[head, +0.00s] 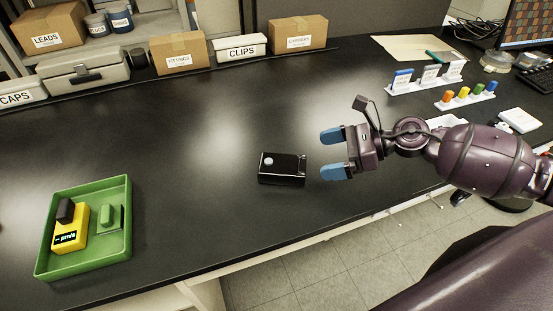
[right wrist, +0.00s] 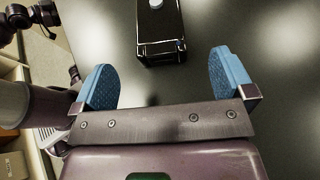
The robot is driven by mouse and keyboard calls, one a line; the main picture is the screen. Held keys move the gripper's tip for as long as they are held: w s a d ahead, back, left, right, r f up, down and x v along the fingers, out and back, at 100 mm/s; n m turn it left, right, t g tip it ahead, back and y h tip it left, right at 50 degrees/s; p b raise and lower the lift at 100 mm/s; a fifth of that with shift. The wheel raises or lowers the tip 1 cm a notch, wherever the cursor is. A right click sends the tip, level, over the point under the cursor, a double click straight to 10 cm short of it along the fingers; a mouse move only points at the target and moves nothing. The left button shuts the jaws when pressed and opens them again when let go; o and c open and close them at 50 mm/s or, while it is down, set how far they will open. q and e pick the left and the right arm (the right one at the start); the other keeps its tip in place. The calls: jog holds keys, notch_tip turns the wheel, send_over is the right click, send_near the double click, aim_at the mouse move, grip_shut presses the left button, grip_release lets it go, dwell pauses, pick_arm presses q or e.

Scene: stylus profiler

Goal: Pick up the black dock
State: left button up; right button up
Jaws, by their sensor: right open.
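The black dock (head: 284,170) is a small glossy black box with a pale round spot on top. It lies on the black bench top, near the middle of the head view. In the right wrist view the dock (right wrist: 160,28) lies beyond the fingers, roughly between their lines, with its far end cut off by the frame edge. My right gripper (head: 333,153) is open and empty, just right of the dock with a small gap. Its two blue fingers (right wrist: 162,82) are spread wide and do not touch the dock. My left gripper is not in view.
A green tray (head: 128,228) holding a yellow meter (head: 72,236) stands at the left. Labelled boxes, such as the clips box (head: 239,48), line the back. White racks with coloured pieces (head: 466,97) stand at the right. The bench around the dock is clear; its front edge is near.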

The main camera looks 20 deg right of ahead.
aim_at(286, 164)
jog(key=x, duration=0.3)
jog(key=shift+a+r, duration=0.1)
jog(key=shift+a, duration=0.2)
jog(key=shift+w+a+f, duration=0.15)
jog(key=shift+a+f, duration=0.05)
jog(key=shift+a, duration=0.05)
jog(key=shift+w+a+f+p, duration=0.3)
jog(key=shift+w+a, duration=0.05)
jog(key=shift+a, duration=0.25)
jog(key=shift+p+x, duration=0.3)
jog(key=shift+x, duration=1.85)
jog(key=shift+d+f, duration=0.1)
jog(key=shift+f, duration=0.05)
jog(key=c, duration=1)
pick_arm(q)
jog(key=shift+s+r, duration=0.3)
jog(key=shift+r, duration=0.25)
